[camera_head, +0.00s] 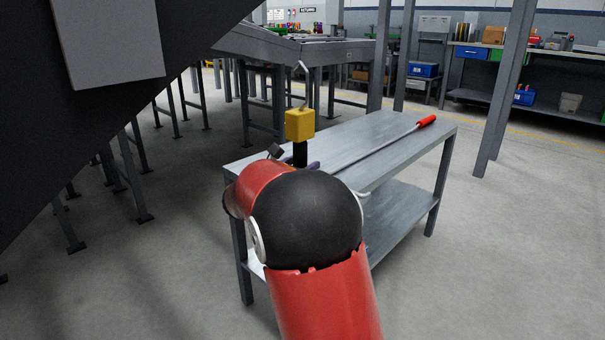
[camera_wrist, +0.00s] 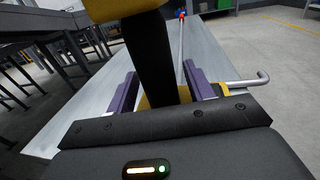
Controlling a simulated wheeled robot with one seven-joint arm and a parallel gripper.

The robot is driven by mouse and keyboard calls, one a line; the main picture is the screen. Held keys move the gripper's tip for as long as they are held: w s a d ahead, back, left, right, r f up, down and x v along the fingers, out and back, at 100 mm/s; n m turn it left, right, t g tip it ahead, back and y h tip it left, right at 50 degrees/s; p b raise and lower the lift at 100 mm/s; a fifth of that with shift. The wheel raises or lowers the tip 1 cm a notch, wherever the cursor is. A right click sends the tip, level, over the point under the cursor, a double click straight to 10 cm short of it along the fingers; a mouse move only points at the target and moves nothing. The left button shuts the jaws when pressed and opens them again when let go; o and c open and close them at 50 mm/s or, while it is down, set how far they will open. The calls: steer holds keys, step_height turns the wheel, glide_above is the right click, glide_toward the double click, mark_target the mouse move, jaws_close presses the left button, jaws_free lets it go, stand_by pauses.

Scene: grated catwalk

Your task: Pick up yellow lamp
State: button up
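The yellow lamp (camera_head: 299,124) stands upright on the near left part of the grey metal table. It has a yellow box-shaped head and a black stem. In the wrist view the black stem (camera_wrist: 155,60) rises close in front of the camera, with yellow parts above and at its foot. My gripper (camera_wrist: 160,68) has two purple fingers spread apart, one on either side of the stem. It looks open, and I cannot tell whether either finger touches the stem. In the head view my red and black arm hides most of my gripper (camera_head: 292,160) and the lamp's foot.
The grey table (camera_head: 385,152) has a lower shelf. A long thin rod with a red handle (camera_head: 426,121) lies across its top. A bent metal rod (camera_wrist: 250,80) shows right of my gripper. Stacked metal frames stand left. The floor to the right is clear.

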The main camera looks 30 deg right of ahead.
jaws_close()
steer(key=shift+r, duration=0.1)
